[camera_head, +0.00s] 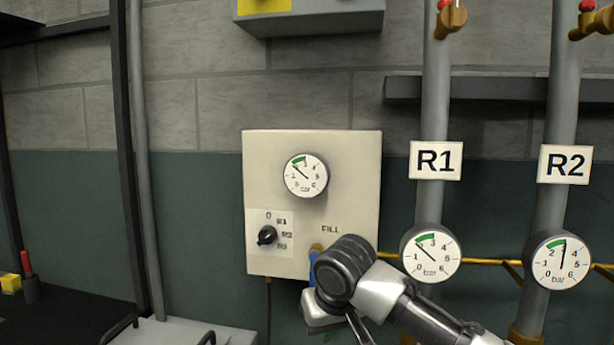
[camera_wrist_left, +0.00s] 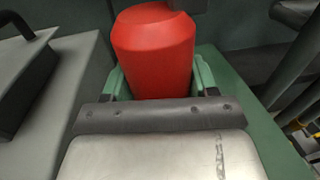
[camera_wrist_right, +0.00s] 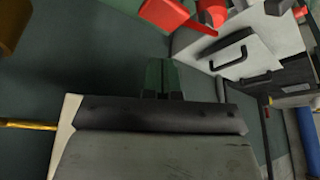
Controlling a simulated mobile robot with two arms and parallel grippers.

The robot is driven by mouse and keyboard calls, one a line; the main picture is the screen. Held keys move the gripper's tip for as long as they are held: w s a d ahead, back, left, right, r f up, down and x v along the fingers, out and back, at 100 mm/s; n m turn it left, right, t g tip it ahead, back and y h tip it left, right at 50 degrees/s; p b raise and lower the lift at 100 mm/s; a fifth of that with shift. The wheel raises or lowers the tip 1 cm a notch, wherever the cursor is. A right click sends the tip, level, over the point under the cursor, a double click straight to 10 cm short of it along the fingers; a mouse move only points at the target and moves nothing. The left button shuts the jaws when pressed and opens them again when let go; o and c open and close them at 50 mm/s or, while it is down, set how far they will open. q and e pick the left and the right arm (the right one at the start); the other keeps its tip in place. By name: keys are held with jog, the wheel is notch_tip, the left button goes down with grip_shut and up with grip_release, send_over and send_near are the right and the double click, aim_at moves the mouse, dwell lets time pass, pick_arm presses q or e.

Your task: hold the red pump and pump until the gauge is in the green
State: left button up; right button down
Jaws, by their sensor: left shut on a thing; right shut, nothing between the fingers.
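The red pump (camera_wrist_left: 155,50) fills the middle of the left wrist view. My left gripper (camera_wrist_left: 160,78) is shut on it, with a green fingertip on each side; its ends are partly out of view. My right gripper (camera_wrist_right: 163,78) is shut and empty in the right wrist view. In the head view its wrist hides the fingertips, in front of the beige fill panel (camera_head: 350,180). The panel's gauge (camera_head: 306,175) has its needle left of the green band. The R1 gauge (camera_head: 430,254) needle is near the left end of its green; the R2 gauge (camera_head: 561,262) needle is near 3.
The fill panel has a black selector knob (camera_head: 267,235). Grey pipes carry labels R1 (camera_head: 436,160) and R2 (camera_head: 565,164). A brass pipe (camera_head: 480,261) runs behind them. A grey cabinet with black handles (camera_wrist_right: 228,55) and red parts (camera_wrist_right: 165,12) show in the right wrist view.

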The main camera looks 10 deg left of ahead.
jog(key=shift+f, duration=2.45)
jog(key=shift+f, duration=2.35)
jog(key=shift+a+r, duration=0.15)
jog(key=shift+r, duration=4.2)
pick_arm(q)
jog(key=o, duration=1.5)
